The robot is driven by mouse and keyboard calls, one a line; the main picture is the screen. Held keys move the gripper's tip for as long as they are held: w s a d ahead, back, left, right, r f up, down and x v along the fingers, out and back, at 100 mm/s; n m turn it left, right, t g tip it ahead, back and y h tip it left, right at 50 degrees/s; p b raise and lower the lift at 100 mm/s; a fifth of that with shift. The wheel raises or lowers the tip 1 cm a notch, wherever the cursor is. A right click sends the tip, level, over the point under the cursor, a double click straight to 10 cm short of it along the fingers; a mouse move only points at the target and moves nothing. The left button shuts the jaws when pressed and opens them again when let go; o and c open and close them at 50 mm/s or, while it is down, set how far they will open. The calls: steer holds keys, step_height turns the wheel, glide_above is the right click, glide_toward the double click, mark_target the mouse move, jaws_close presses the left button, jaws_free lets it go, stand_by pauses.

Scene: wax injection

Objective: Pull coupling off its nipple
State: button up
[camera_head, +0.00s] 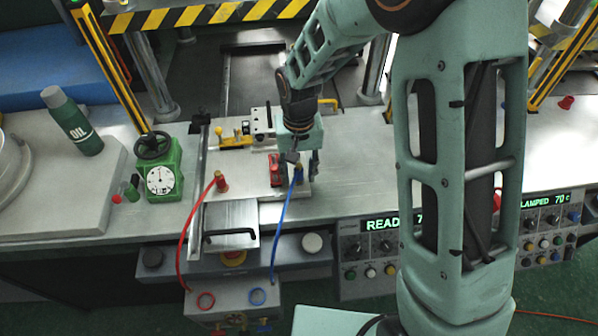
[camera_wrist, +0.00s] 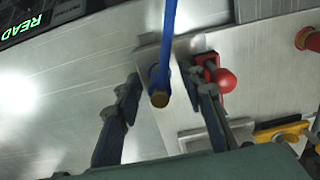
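The blue hose (camera_head: 284,222) runs from the front box up to a brass-ended coupling (camera_head: 298,175) on the metal plate. In the wrist view the coupling's brass end (camera_wrist: 159,98) faces me, with the blue hose (camera_wrist: 169,30) leading away from it. My gripper (camera_head: 295,162) is over the coupling. In the wrist view my gripper (camera_wrist: 161,75) is open, one finger on each side of the coupling, with a visible gap to both. The nipple under the coupling is hidden. A second, red coupling (camera_head: 221,182) with a red hose (camera_head: 183,240) stands to the left.
A red-handled valve (camera_head: 275,168) stands close beside my gripper; its red ball (camera_wrist: 224,80) shows near the right finger. A yellow clamp (camera_head: 236,142) sits behind. The bench right of the plate is clear.

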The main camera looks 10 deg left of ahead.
mark_target(299, 165)
stand_by(0.5)
jaws_close()
steer(key=shift+r, duration=0.2)
steer(key=shift+r+p, duration=1.9)
steer(key=shift+r, duration=0.95)
